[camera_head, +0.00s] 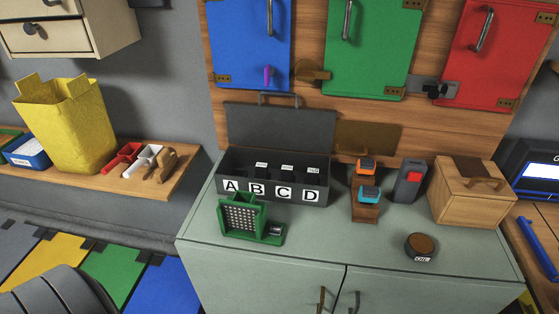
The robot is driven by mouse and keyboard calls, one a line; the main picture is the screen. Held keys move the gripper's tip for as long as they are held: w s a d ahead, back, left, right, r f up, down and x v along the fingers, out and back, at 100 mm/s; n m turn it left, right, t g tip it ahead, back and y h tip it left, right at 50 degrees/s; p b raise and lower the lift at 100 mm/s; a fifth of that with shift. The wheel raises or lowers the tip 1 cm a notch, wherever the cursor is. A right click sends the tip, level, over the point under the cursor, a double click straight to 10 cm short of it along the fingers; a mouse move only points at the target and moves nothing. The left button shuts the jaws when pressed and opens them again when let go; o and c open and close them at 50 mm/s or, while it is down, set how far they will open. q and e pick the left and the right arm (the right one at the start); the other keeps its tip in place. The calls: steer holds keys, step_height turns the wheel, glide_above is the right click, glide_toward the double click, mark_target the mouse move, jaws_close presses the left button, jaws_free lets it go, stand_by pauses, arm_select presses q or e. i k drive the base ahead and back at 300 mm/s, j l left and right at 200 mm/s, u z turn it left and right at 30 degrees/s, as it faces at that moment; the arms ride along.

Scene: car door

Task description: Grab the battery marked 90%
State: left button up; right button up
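No battery with a readable 90% mark shows. On the cabinet top, an orange-topped block (366,165) and a blue-topped block (368,194) sit one behind the other on a brown stepped stand (365,213); they may be batteries, but I see no readable marks on them. An open dark box (222,172) has compartments lettered A, B, C and D, with small white labels inside too small to read. A dark grey device with a red part (410,180) stands right of the stand. Neither of my grippers is in view.
A green perforated holder (243,216) stands in front of the lettered box. A round tin marked OIL (421,246) is at the front right, and a wooden box (471,191) stands behind it. The cabinet top's front middle (330,245) is clear.

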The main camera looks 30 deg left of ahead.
mark_target(286, 172)
steer(key=u, duration=0.9)
